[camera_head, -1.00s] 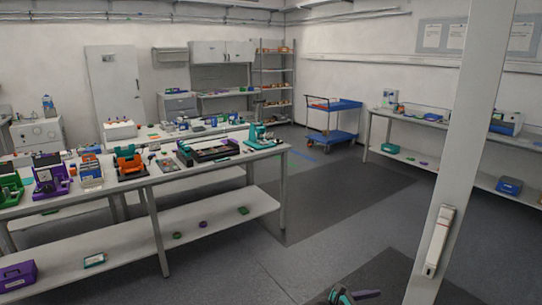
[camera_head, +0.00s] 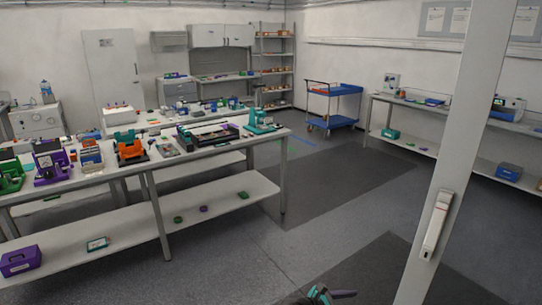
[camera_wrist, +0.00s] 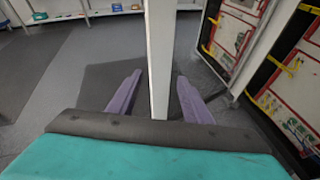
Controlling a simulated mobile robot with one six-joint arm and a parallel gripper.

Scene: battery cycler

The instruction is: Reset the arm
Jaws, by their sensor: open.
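My gripper (camera_wrist: 157,92) is open in the wrist view, with two purple fingers spread apart and nothing held between them. A pale vertical post shows between and beyond the fingers in that view; I cannot tell how far off it is. In the head view, only a small teal and dark part of my gripper (camera_head: 331,294) shows at the bottom edge, over the floor. The rest of the arm is out of frame.
A white post (camera_head: 455,150) stands at right in the head view. A long workbench (camera_head: 205,153) with several devices is at left. A blue cart (camera_head: 331,121) and a side bench (camera_head: 440,107) stand farther back. Open floor (camera_head: 340,180) lies between. Cabinets with red panels (camera_wrist: 235,30) show at right in the wrist view.

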